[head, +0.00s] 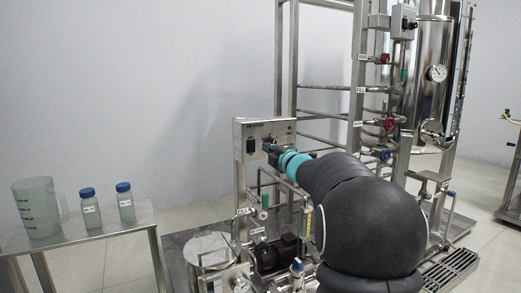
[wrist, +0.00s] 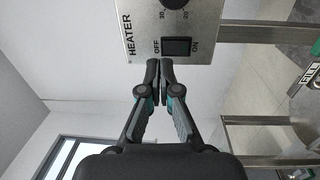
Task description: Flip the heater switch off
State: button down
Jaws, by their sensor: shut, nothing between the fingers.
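In the wrist view the panel (wrist: 215,20) is turned sideways, with the label HEATER. Its black rocker switch (wrist: 176,46) sits between OFF on the left and ON on the right. The switch also shows in the head view (head: 250,146). Which side is pressed I cannot tell. My gripper (wrist: 159,68) is shut and empty, its tips just below the switch, near its OFF end in the wrist view. In the head view my gripper (head: 268,147) is in front of the panel.
A black knob (wrist: 174,3) is above the switch in the wrist view. Pipes and valves with red handles (head: 388,124) stand right of the panel. A side table (head: 100,222) at left holds a beaker (head: 38,207) and two blue-capped bottles (head: 90,209).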

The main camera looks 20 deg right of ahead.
jog(key=s, duration=0.6)
jog(key=shift+s+a+r, duration=0.2)
jog(key=shift+a+r, duration=0.05)
jog(key=shift+r, duration=0.2)
